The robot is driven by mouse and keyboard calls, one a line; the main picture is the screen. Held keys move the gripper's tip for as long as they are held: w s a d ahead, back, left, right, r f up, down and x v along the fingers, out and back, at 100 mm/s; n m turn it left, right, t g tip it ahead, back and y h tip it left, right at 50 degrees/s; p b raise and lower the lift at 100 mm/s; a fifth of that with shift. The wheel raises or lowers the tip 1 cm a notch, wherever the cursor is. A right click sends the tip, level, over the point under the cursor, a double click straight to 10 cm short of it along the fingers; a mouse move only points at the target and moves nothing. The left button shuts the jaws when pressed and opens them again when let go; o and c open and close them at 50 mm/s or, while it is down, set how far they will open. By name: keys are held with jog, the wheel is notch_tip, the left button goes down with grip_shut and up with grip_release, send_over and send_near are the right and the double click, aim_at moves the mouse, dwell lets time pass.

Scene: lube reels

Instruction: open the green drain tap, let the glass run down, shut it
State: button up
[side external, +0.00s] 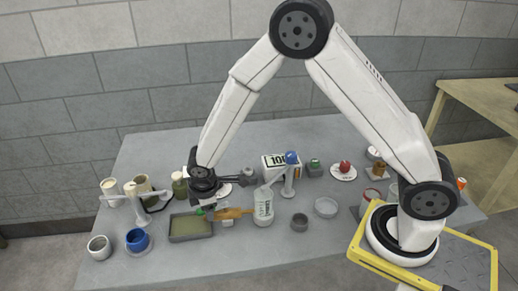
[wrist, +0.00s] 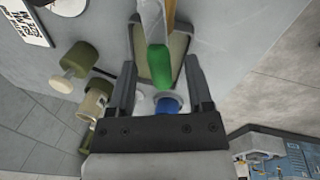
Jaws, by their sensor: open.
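The green drain tap (side external: 199,211) is a small green handle at the left end of an amber-brown part (side external: 232,213), above the near edge of the table. It also shows in the wrist view as a green rounded bar (wrist: 158,66), roughly lengthwise in the gap between my fingers. My gripper (side external: 204,203) is open, right over the tap, with one finger on each side in the wrist view (wrist: 160,76). I see no finger clearly touching the tap. I cannot make out the glass or its level.
A shallow tray (side external: 190,237) with an olive floor lies below the tap. A white bottle (side external: 263,208) stands to the right. A blue cup (side external: 137,241), a grey cup (side external: 99,248) and a white stand (side external: 131,190) are to the left. An olive container (wrist: 82,57) shows left of my fingers.

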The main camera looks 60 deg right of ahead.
grip_shut()
dwell(1.5)
